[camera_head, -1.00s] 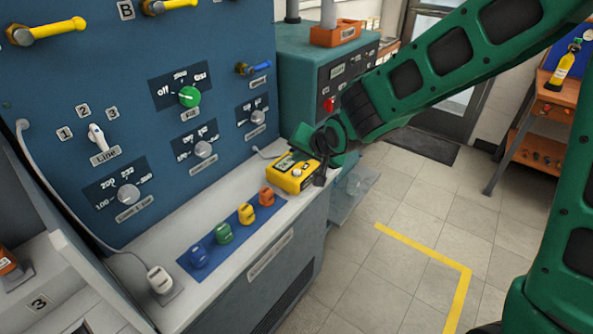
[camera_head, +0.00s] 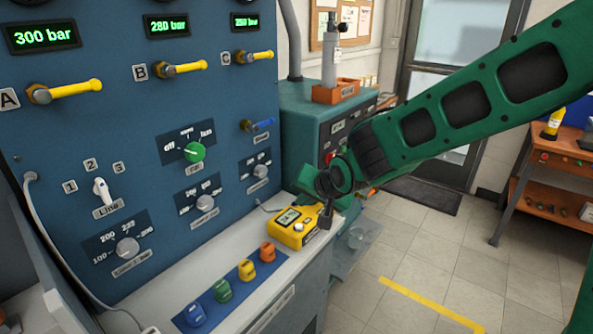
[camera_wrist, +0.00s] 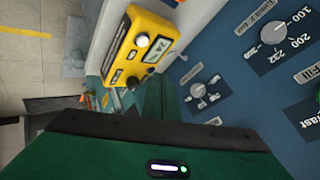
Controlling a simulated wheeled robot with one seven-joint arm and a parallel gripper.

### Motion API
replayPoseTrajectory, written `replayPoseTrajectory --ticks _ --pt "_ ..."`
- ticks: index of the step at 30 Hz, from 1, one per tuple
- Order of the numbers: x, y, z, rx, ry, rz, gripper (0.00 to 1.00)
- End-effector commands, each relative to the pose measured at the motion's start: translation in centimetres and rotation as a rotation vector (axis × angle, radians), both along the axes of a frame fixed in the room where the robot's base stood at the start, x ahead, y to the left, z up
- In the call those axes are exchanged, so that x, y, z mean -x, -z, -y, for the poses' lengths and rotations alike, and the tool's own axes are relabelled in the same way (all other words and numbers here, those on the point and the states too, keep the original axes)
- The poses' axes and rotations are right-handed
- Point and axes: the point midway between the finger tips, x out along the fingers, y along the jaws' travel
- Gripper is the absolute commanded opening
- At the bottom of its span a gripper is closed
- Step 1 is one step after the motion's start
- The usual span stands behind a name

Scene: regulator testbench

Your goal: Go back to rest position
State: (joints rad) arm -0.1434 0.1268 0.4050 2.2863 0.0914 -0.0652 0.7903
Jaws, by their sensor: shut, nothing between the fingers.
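My gripper (camera_head: 327,216) is at the end of my green arm, pointing down by the right end of the bench ledge. Its dark fingers look shut and empty. It is right beside the yellow meter (camera_head: 297,228), which stands on the ledge; I cannot tell whether they touch. In the wrist view the meter (camera_wrist: 143,48) shows at upper middle, with its small screen and a round knob. My green gripper housing fills the bottom of that view, and the fingertips are hard to make out there.
The blue panel (camera_head: 130,120) carries knobs, yellow levers A, B and C, and displays reading 300, 280 and 250 bar. Several coloured plugs sit on a blue strip (camera_head: 208,293) along the ledge. A teal cabinet (camera_head: 300,105) stands behind my gripper. Open floor (camera_head: 430,250) lies right.

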Motion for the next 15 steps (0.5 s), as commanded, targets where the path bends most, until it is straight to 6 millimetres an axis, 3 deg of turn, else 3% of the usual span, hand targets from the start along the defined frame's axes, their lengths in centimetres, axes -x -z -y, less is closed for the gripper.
replayPoseTrajectory --ticks 4,8,11,15 --pt "0.3 -0.2 5.2 0.085 0.04 -0.024 0.0" --pt "2.0 -0.4 13.1 0.205 0.098 -0.086 0.0" --pt "4.4 -0.7 19.3 0.287 0.143 -0.156 0.0" --pt "9.5 -1.0 27.0 0.368 0.199 -0.277 0.0"
